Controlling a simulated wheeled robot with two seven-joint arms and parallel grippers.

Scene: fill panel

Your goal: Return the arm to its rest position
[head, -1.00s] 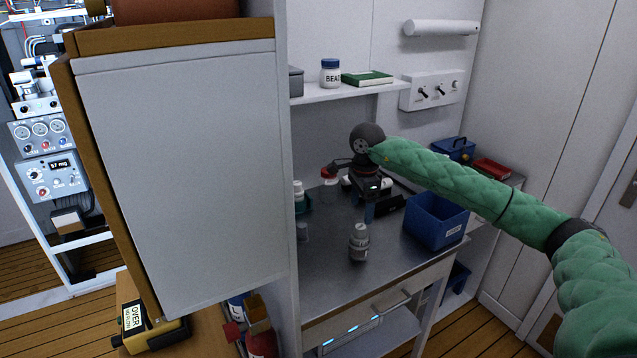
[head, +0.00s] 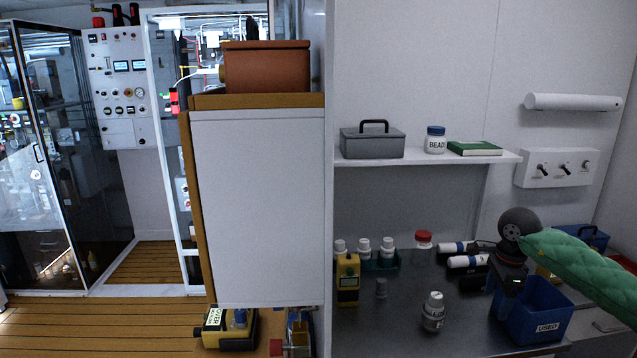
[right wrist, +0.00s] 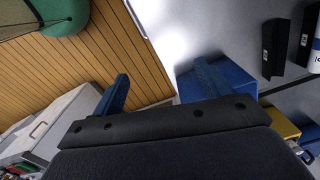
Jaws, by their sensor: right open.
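My right arm, in a green quilted sleeve (head: 580,262), comes in from the right edge in the head view. My right gripper (head: 503,300) hangs from its dark wrist, in front of the left part of the blue bin marked USED (head: 545,325). In the right wrist view the two blue fingers of my right gripper (right wrist: 163,88) stand wide apart with nothing between them. The blue bin (right wrist: 185,88) shows beyond them, partly hidden by a finger. My left gripper is not in view.
A shelf (head: 485,157) and a white cabinet (head: 258,200) rise above.

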